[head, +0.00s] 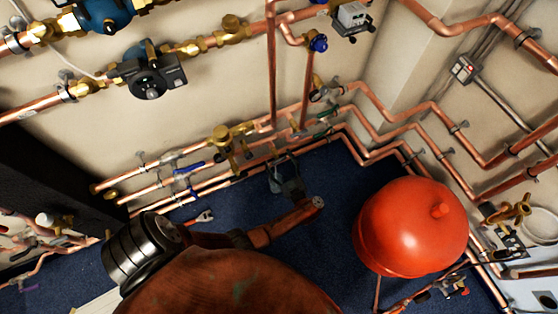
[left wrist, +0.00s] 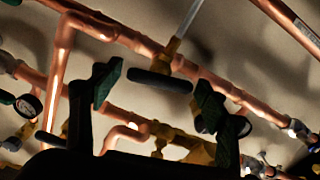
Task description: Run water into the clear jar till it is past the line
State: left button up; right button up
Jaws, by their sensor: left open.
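My left gripper (head: 283,160) is small and dark in the head view, low by the copper pipes along the wall. In the left wrist view its two dark green-black fingers (left wrist: 158,92) stand wide apart, open and empty. A black lever handle (left wrist: 160,82) on a brass fitting (left wrist: 171,50) shows between the fingertips, with a grey pipe running up from it. I cannot tell whether the fingers touch the handle. I cannot make out a clear jar or its line in either view. My right gripper is not in view.
A red tank (head: 410,228) stands right of my arm. Copper pipes (head: 365,130) with valves line the walls. A white bucket-like vessel (head: 540,226) is at far right.

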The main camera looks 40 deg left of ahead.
pick_arm(q)
jog(key=v, duration=0.7)
jog(key=shift+d, duration=0.2)
dwell(0.4)
